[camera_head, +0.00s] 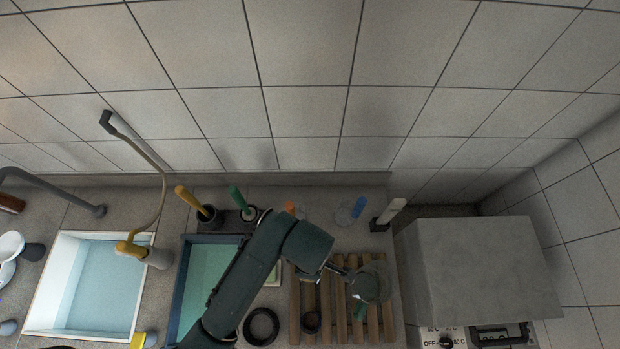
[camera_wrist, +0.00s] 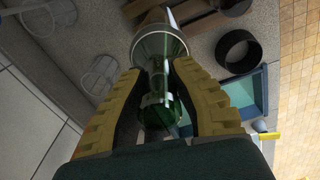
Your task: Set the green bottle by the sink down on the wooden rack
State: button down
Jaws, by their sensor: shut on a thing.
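In the wrist view, the green bottle (camera_wrist: 158,100) is between the two yellow-padded fingers of my gripper (camera_wrist: 158,72), which is shut on it. The bottle is dark green and see-through, with a paler, wider band at its far end. In the head view, my gripper (camera_head: 368,288) is over the right part of the wooden rack (camera_head: 295,322). I cannot tell whether the bottle touches the slats.
A black ring (camera_head: 261,326) lies left of the rack. A grey box-shaped appliance (camera_head: 480,265) stands close on the right. The white-rimmed sink (camera_head: 88,285) is at the left, and a blue basin (camera_head: 205,275) lies between.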

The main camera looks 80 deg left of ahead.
jog(key=shift+f, duration=0.25)
jog(key=c, duration=0.9)
grip_release()
jog(key=shift+c, duration=0.2)
jog(key=shift+f, duration=0.1)
notch_tip(320, 180, up, 12)
